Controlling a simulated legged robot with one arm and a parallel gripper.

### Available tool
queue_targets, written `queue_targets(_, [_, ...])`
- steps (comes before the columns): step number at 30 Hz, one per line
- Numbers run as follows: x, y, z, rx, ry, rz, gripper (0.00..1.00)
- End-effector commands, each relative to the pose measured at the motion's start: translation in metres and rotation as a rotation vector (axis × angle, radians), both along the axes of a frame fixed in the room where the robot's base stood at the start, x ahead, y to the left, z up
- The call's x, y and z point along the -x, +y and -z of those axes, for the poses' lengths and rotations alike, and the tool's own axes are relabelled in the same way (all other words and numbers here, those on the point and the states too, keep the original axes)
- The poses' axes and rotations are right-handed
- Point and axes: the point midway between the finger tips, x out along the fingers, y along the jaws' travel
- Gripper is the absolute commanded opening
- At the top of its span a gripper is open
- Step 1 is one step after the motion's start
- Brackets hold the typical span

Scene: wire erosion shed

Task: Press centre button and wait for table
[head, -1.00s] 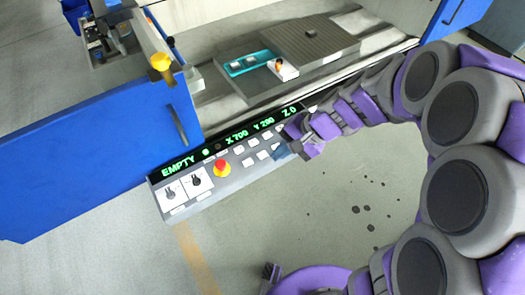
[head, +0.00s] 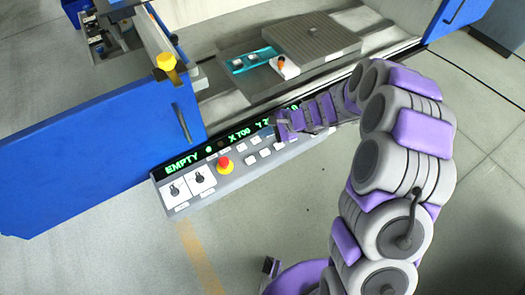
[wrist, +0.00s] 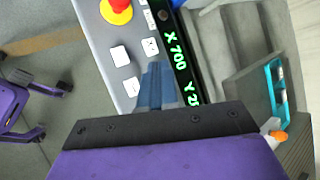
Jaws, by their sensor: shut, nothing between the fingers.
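The control panel (head: 225,187) runs along the machine's front, with rows of white buttons (head: 247,161). White buttons also show in the wrist view (wrist: 120,55). Its green display (head: 183,166) reads EMPTY and X 700; my arm covers part of the rest. My gripper (head: 269,132) is shut and empty over the panel's upper button area. In the wrist view its blue-grey fingertips (wrist: 157,72) lie beside the display's edge and near the buttons. I cannot tell whether they touch one. The centre button cannot be made out and may be hidden. The grey machine table (head: 312,42) is behind the panel.
A teal tray (head: 250,62) and an orange-and-white item (head: 285,67) are by the table. A blue door (head: 90,165) stands left. The floor in front is open.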

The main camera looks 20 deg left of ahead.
Motion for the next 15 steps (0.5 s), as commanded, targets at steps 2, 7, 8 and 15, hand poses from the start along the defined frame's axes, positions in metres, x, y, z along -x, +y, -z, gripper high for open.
queue_targets(2, [-0.001,-0.003,-0.001,-0.002,-0.001,0.002,0.0])
queue_targets(7, [-0.001,-0.003,0.003,-0.001,0.0,0.002,0.0])
queue_targets(8, [-0.001,-0.002,0.005,-0.001,0.0,0.001,0.0])
queue_targets(15, [0.0,0.003,0.028,0.004,0.002,0.0,0.0])
